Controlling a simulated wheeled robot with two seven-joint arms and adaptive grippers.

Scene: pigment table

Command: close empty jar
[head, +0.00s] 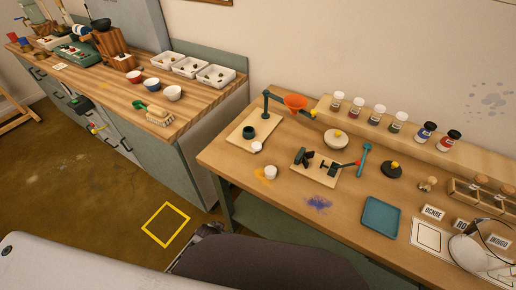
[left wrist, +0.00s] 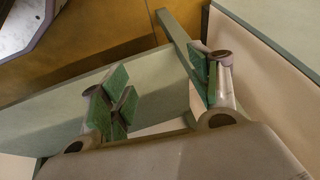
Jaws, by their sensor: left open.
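A row of small jars stands on the raised ledge at the back of the right table in the head view. The nearer-left ones, such as this pale jar (head: 337,100), have white tops; a blue jar (head: 425,132) and a red jar (head: 450,140) have dark tops. I cannot tell which jar is empty. My left gripper (left wrist: 160,90) is open and empty in the left wrist view. My right gripper is not in view.
A small white cup (head: 270,173), a clamp-like tool (head: 303,157), a teal tray (head: 381,215) and label cards (head: 433,212) lie on the right table (head: 295,205). Clear glassware (head: 470,252) stands at the right. A second counter (head: 190,108) holds bowls and white bins.

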